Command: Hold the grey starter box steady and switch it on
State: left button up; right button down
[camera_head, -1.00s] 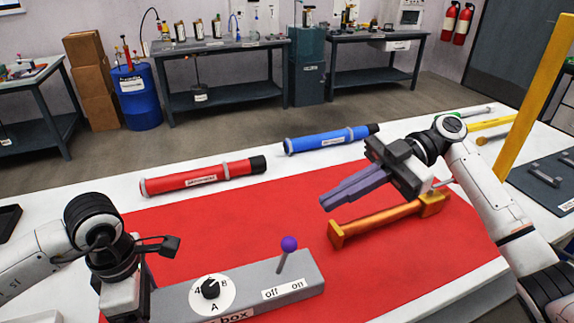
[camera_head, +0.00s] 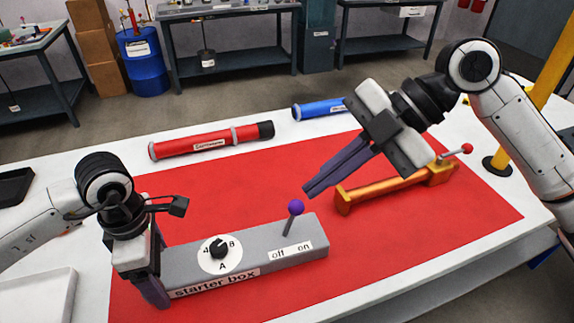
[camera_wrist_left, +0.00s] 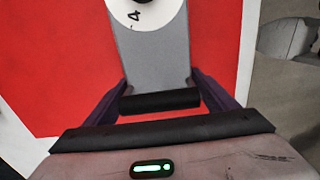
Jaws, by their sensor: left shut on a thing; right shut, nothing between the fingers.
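The grey starter box (camera_head: 262,262) lies on the red mat, with a black dial (camera_head: 219,248) on a white disc and an off/on label. Its lever with a purple knob (camera_head: 296,207) stands up between the dial and the right end, leaning slightly right, near the "off" word. My left gripper (camera_head: 158,290) is shut on the box's left end; in the left wrist view its fingers (camera_wrist_left: 160,100) lie on both sides of the grey box (camera_wrist_left: 155,60). My right gripper (camera_head: 308,190) is shut and empty, its fingertips just above and right of the knob, apart from it.
An orange tool (camera_head: 385,190) with a red-knobbed handle lies behind and right of the box. A red tube (camera_head: 205,144) and a blue tube (camera_head: 318,109) lie at the back of the white table. A yellow post (camera_head: 545,95) stands at right. The mat's front right (camera_head: 400,240) is clear.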

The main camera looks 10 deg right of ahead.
aim_at(299, 212)
notch_tip(299, 212, down, 7)
jog(key=w+a, duration=0.2)
jog(key=shift+w+r, duration=0.15)
jog(key=shift+w, duration=0.25)
jog(key=shift+w+d+f, duration=0.1)
jog(key=shift+d+f, duration=0.1)
jog(key=shift+d, duration=0.4)
jog(key=shift+d+f, duration=0.2)
jog(key=shift+d, duration=0.4)
jog(key=shift+a, duration=0.15)
